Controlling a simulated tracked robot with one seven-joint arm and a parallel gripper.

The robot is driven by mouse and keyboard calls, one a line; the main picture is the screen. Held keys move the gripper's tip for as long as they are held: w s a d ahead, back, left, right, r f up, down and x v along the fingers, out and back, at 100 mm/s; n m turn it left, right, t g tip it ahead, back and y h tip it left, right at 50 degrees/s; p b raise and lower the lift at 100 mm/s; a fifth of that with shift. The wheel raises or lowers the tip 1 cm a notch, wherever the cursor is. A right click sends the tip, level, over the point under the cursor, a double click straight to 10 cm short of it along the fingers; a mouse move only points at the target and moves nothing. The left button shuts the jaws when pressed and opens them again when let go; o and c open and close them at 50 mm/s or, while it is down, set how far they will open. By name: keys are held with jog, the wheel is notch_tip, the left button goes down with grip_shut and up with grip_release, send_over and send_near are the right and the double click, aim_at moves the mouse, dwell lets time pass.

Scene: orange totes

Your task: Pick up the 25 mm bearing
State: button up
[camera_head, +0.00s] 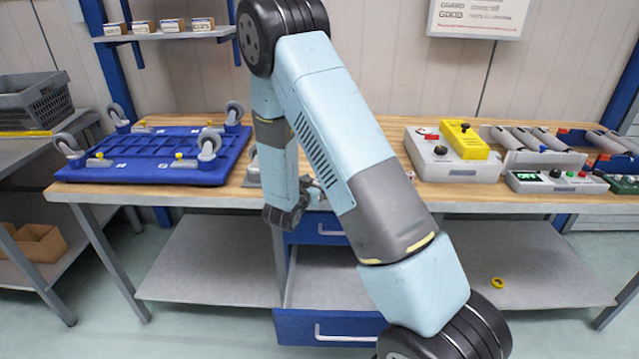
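I cannot make out a bearing that I can name for certain as the 25 mm one. A small yellow ring (498,283) with a dark centre lies on the lower shelf under the bench, to the right; what it is cannot be told. My arm rises from the bottom right, bends at the top and comes down over the front of the bench. Its wrist hangs near the bench's front edge, above the open drawer. My gripper's fingers are hidden behind my arm, so their state and any hold do not show.
A blue dolly (160,157) lies wheels-up on the wooden bench (395,135), left. A grey control box (455,165), rollers (545,138) and a button panel (545,182) stand right. A blue drawer (330,327) is pulled out below. Small boxes (172,25) sit on a shelf.

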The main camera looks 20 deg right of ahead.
jog(key=shift+c, duration=0.3)
jog(key=c, duration=1.1)
jog(key=shift+r, duration=0.1)
